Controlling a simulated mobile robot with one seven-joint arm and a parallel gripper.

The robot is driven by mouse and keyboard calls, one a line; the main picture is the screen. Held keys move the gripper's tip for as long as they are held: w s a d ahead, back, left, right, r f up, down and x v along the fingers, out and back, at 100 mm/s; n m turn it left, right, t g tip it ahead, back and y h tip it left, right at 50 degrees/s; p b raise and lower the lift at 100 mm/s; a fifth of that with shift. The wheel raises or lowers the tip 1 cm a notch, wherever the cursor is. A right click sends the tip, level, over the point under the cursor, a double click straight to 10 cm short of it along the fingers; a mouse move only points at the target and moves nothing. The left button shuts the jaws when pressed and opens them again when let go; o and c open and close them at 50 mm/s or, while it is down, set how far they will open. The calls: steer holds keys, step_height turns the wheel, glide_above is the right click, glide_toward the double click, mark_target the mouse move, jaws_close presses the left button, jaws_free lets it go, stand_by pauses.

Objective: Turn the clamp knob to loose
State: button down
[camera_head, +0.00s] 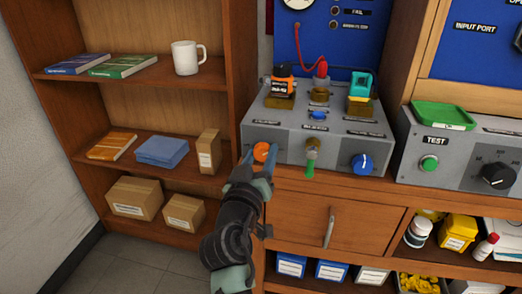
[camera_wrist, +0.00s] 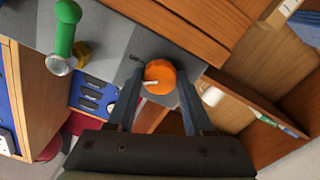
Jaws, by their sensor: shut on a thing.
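The orange knob (camera_head: 262,152) is on the left of the front face of the grey testbench box (camera_head: 290,128). In the wrist view the orange knob (camera_wrist: 160,80) sits between my two fingers and shows a pale pointer mark. My gripper (camera_head: 260,157) is shut on the orange knob, with one blue-grey finger on each side; its fingers also show in the wrist view (camera_wrist: 158,95). The label near the knob is too small to read, so I cannot tell its setting.
A green-handled lever (camera_head: 310,165) and a blue knob (camera_head: 362,164) are to the right on the same box. A wooden shelf (camera_head: 150,75) with a mug (camera_head: 186,57), books and boxes stands at left. A TEST box (camera_head: 425,178) is at right.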

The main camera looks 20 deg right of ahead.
steer(key=n+p, duration=0.1)
steer(key=n, duration=0.2)
steer(key=shift+n+p, duration=0.4)
steer(key=n+p, duration=0.1)
steer(key=n, duration=0.2)
steer(key=shift+n+p, duration=0.3)
steer(key=shift+p, duration=0.1)
steer(key=n+p, duration=0.2)
steer(key=n, duration=0.1)
steer(key=shift+n, duration=0.4)
steer(key=n+p, duration=0.1)
steer(key=n, duration=0.2)
steer(key=shift+n+p, duration=0.3)
steer(key=shift+p, duration=0.1)
steer(key=n+p, duration=0.2)
steer(key=n, duration=0.1)
steer(key=shift+n, duration=0.3)
steer(key=n+p, duration=0.1)
steer(key=n, duration=0.2)
steer(key=shift+n+p, duration=0.3)
steer(key=shift+p, duration=0.1)
steer(key=n+p, duration=0.1)
steer(key=n, duration=0.2)
steer(key=shift+n+p, duration=0.3)
steer(key=shift+p, duration=0.05)
steer(key=shift+f+n+p, duration=0.15)
steer(key=shift+n+p, duration=0.65)
steer(key=shift+n, duration=0.9)
